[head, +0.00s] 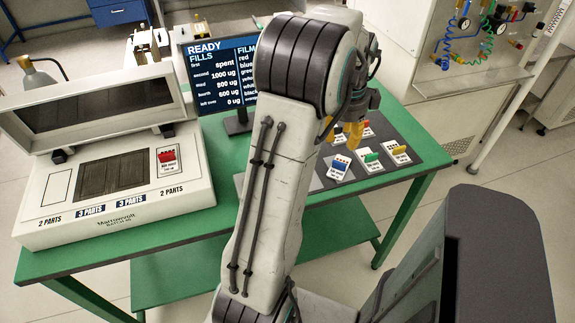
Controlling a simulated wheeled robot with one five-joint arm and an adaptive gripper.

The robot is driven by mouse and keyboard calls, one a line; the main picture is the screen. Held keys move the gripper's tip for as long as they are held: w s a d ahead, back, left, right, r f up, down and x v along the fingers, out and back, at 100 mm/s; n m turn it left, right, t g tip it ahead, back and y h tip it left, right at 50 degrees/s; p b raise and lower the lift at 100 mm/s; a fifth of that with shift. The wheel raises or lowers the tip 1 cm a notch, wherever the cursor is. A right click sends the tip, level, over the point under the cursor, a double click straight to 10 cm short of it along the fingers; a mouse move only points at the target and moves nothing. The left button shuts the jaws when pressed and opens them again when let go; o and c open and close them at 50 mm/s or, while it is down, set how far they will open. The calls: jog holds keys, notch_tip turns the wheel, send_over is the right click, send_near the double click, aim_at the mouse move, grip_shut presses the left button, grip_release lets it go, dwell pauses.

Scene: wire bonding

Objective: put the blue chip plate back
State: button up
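The blue chip plate (340,168), a small white labelled plate with a blue block on it, lies on the dark grey mat (378,173) on the green table, at the mat's front left. My gripper (343,136) has yellow fingertips and hangs just above and behind the blue plate in the picture. Its fingertips look apart with nothing seen between them. My arm hides part of the gripper and the left of the mat.
Green (372,159), yellow (398,152) and red (367,128) plates stand close by on the mat. A bonding machine (115,205) with a raised lid carries another red plate (166,158). A screen (215,75) reading READY stands behind my arm.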

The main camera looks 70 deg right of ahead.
jog(key=shift+r, duration=0.1)
jog(key=w+a+r+n+t, duration=0.1)
jog(key=w+a+r+n, duration=0.2)
jog(key=w+a+n, duration=0.7)
jog(key=w+a+r+n, duration=0.2)
jog(key=w+a+n, duration=0.5)
jog(key=w, duration=0.5)
jog(key=s+a+f+n+t+y, duration=0.1)
jog(key=a+n+t, duration=0.1)
jog(key=a+n, duration=1.8)
jog(key=shift+s+a, duration=0.35)
jog(key=shift+a, duration=2.65)
